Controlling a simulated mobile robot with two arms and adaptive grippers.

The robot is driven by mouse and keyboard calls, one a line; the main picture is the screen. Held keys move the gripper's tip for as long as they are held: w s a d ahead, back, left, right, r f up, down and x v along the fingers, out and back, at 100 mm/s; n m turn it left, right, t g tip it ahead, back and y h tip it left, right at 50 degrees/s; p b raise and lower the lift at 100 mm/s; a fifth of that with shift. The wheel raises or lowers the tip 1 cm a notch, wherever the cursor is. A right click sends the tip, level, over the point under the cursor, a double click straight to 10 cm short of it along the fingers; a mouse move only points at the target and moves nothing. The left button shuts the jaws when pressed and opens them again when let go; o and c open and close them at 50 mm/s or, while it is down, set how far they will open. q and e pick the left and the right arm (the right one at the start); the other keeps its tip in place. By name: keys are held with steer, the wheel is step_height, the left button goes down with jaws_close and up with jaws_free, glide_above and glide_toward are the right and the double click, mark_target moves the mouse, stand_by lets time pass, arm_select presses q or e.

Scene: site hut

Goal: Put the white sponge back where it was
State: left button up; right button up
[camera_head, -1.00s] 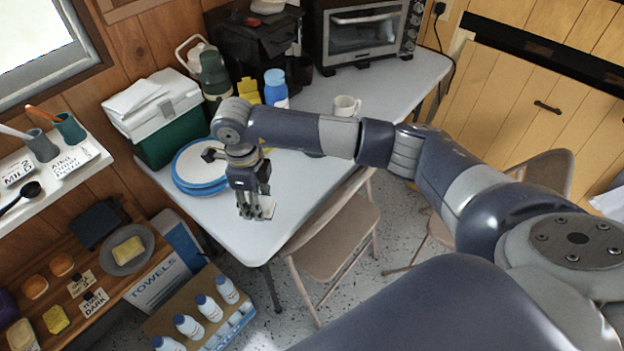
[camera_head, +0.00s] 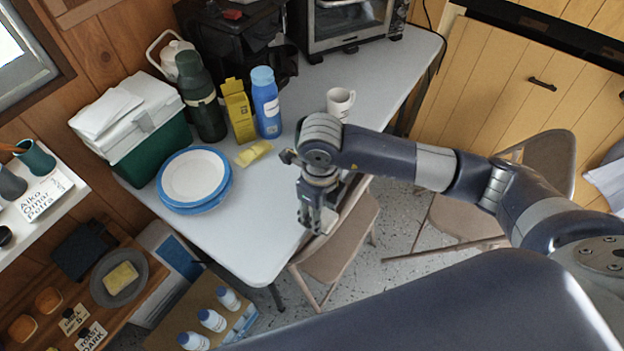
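My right gripper (camera_head: 318,222) hangs fingers-down over the front edge of the grey table (camera_head: 254,240), right of the stacked plates. A pale block, seemingly the white sponge (camera_head: 329,221), shows at its fingertips; the fingers appear closed on it, though it is small and partly hidden by them. I cannot tell its height above the table. My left gripper is not in view.
Blue-rimmed plates (camera_head: 194,178), a green cool box (camera_head: 150,148), a dark flask (camera_head: 201,98), a yellow carton (camera_head: 239,112), a blue bottle (camera_head: 266,103), a yellow item (camera_head: 254,153) and a white mug (camera_head: 340,102) stand on the table. A folding chair (camera_head: 337,250) stands in front.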

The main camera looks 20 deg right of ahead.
steer(key=w, duration=0.3)
steer(key=w+p, duration=0.1)
steer(key=w, duration=0.2)
steer(key=w+d, duration=0.1)
steer(key=w, duration=0.2)
steer(key=shift+w+d+f, duration=0.1)
steer(key=shift+w+f, duration=0.15)
steer(key=shift+f, duration=0.15)
steer(key=shift+w+d+f+p, duration=0.15)
steer(key=shift+w+p, duration=0.25)
steer(key=shift+w, duration=0.25)
step_height(320, 180, down, 2)
steer(key=shift+s+f+p, duration=0.1)
steer(key=shift+f+p, duration=0.15)
steer(key=shift+p, duration=0.2)
steer(key=shift+f, duration=0.4)
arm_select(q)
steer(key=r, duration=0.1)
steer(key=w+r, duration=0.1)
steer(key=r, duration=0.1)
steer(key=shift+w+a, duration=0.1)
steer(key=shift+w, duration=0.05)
arm_select(e)
steer(key=shift+f, duration=0.2)
steer(key=o, duration=1)
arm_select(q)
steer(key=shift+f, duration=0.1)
